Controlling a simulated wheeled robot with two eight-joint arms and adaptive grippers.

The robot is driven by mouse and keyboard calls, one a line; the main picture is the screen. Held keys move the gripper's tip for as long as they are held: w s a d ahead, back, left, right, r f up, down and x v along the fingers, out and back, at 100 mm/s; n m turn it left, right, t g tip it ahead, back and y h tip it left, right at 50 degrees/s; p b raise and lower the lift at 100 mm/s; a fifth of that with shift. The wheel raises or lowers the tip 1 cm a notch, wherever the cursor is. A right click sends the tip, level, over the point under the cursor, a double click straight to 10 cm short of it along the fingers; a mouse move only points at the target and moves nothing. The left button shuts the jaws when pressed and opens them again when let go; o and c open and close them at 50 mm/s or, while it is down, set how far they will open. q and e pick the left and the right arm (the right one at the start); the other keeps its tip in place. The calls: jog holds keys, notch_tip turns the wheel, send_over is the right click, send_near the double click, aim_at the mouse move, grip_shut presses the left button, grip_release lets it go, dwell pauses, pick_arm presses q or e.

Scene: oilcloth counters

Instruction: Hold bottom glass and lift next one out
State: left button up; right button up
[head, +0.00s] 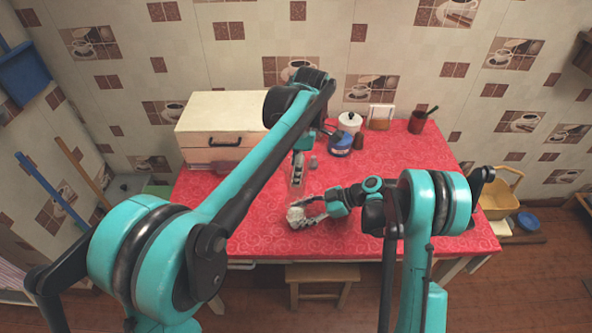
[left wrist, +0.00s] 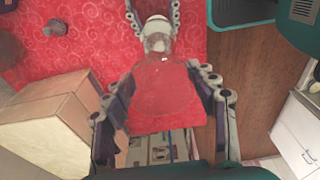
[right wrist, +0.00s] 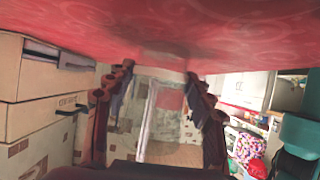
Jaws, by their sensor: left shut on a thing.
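A clear glass (left wrist: 160,95) shows large in the left wrist view, its wide end toward that camera. My left gripper (head: 298,168) is shut on it, a finger on each side. In the head view the clear glass (head: 297,184) hangs faintly below that gripper. A pale, whitish glass end (left wrist: 157,27) sits at its far, narrow end. My right gripper (head: 300,218) is low over the table, its fingers on both sides of this end. In the right wrist view clear glass (right wrist: 160,105) spans between the fingers. I cannot tell whether they touch it or where one glass stops.
The red patterned tabletop (head: 400,230) is bare at the front and right. A wooden drawer box (head: 222,115) stands at the back left. A white pot (head: 350,122), a blue item (head: 340,143) and a red cup (head: 418,122) stand at the back. A small grey piece (head: 313,162) is near my left gripper.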

jog(key=o, duration=0.3)
jog(key=v, duration=1.2)
